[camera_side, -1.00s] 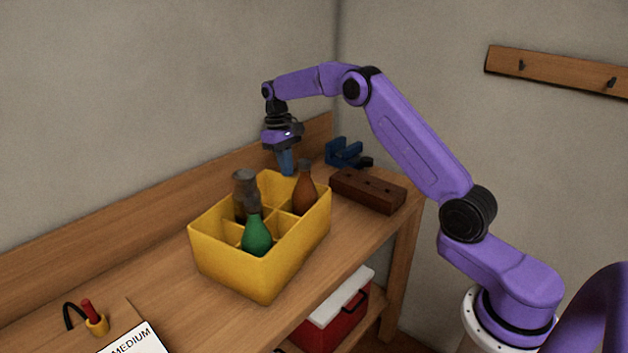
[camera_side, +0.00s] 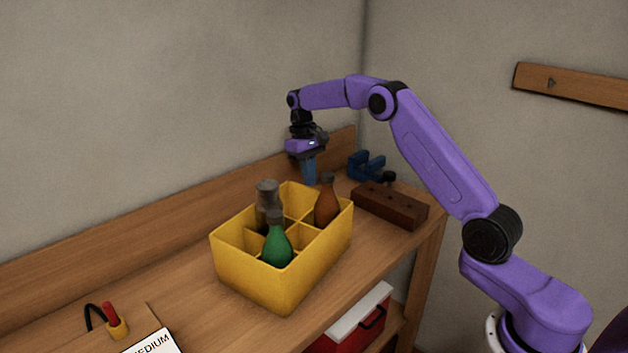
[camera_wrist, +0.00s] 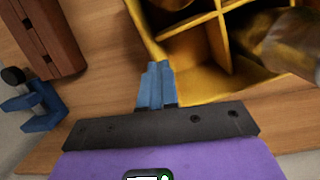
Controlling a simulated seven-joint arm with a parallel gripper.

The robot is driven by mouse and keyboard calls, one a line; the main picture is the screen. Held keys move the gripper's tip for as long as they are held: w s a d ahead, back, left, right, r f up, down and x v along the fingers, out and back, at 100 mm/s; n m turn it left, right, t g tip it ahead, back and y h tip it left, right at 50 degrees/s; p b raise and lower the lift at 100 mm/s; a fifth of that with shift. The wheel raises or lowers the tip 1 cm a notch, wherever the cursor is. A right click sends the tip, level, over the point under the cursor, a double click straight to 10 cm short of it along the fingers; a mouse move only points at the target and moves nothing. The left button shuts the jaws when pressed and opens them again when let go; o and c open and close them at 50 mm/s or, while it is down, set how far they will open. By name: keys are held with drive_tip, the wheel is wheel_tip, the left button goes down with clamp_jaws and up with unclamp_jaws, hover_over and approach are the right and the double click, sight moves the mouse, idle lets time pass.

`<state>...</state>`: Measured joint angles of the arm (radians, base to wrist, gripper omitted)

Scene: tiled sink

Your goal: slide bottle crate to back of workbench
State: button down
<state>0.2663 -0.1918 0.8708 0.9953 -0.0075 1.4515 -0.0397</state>
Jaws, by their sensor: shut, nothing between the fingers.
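The yellow bottle crate (camera_side: 265,283) stands upright on the wooden workbench (camera_side: 380,255), with bench surface showing in front of it. Its dividers hold a green bottle (camera_side: 277,248), a grey-brown bottle (camera_side: 267,208) and an orange-brown bottle (camera_side: 327,205). My gripper (camera_side: 309,180) points down at the crate's far right side, its blue fingers shut and empty. In the wrist view the fingertips (camera_wrist: 158,68) sit at the outer edge of the crate wall (camera_wrist: 195,90). I cannot tell whether they touch it. A blurred bottle (camera_wrist: 290,45) shows inside the crate there.
A dark wooden block with holes (camera_side: 390,206) and a blue clamp (camera_side: 367,166) lie right of the crate. A back board (camera_side: 130,250) edges the bench. A red box (camera_side: 350,338) is below.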

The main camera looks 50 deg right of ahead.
wheel_tip(320, 180, up, 6)
drive_tip(key=w, duration=0.1)
wheel_tip(320, 180, up, 2)
drive_tip(key=n+t+h, duration=0.4)
drive_tip(key=n+t, duration=0.5)
drive_tip(key=n, duration=1.7)
hover_over(313, 248)
drive_tip(key=s, duration=0.3)
drive_tip(key=s+f+n+t+y, duration=0.2)
drive_tip(key=s+f+n+y, duration=0.15)
drive_tip(key=s+n, duration=0.75)
drive_tip(key=shift+y, duration=0.45)
drive_tip(key=shift+w+d+r+x, duration=0.1)
drive_tip(key=shift+w+r+x, duration=0.25)
drive_tip(key=shift+x, duration=1.75)
drive_tip(key=shift+w+d+r+x, duration=0.1)
drive_tip(key=shift+w+r+x, duration=0.25)
drive_tip(key=shift+x, duration=1.75)
drive_tip(key=shift+w+d+r+x, duration=0.1)
drive_tip(key=shift+w+r+x, duration=0.25)
drive_tip(key=shift+x, duration=1.75)
drive_tip(key=shift+w, duration=0.1)
